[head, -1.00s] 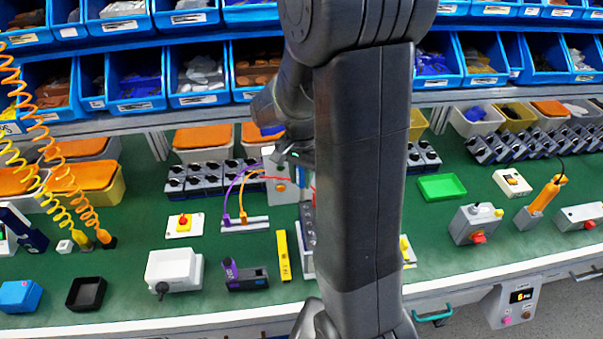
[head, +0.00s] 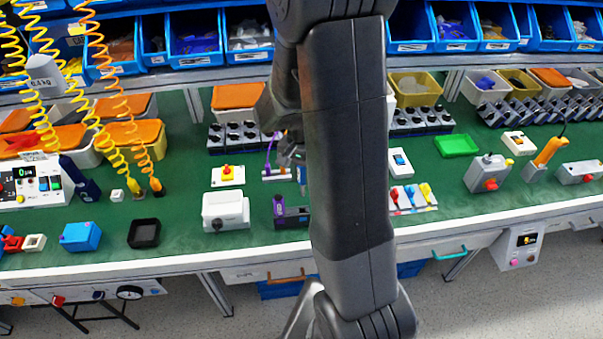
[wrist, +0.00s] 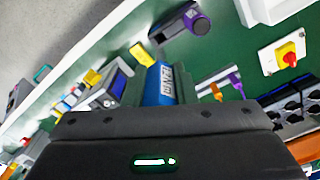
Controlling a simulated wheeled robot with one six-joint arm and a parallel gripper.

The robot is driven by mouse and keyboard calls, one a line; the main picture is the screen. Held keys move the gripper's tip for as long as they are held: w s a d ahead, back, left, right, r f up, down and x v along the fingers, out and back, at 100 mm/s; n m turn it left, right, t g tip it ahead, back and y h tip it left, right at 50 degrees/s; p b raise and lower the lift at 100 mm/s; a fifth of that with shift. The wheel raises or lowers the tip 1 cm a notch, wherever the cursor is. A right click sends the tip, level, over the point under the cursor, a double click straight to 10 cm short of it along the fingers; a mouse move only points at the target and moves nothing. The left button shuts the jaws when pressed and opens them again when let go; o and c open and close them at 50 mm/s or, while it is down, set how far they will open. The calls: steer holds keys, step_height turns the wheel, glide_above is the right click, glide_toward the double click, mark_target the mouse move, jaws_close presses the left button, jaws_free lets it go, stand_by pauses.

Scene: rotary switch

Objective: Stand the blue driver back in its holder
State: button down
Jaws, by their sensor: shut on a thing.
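The blue driver (wrist: 163,83) is a blue body with a white label; in the wrist view it sticks out beyond my gripper's dark housing. In the head view a small strip of the blue driver (head: 302,174) shows below my gripper (head: 295,158), beside my arm. My gripper is shut on the driver and holds it over the green bench. I cannot pick out the driver's holder for certain; my arm hides part of the bench.
A dark block with a purple-ended part (head: 280,210) and a white box (head: 226,211) stand near the front edge. A red-and-yellow button (head: 228,175) is to the left. A green tray (head: 457,145) is to the right.

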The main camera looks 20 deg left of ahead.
steer(key=shift+f+b, duration=2.6)
steer(key=shift+f, duration=0.4)
steer(key=shift+f+b, duration=0.2)
steer(key=shift+b, duration=0.15)
steer(key=shift+f+b, duration=2.75)
steer(key=shift+f, duration=0.65)
steer(key=c, duration=1.1)
jaws_free()
steer(key=shift+r, duration=0.1)
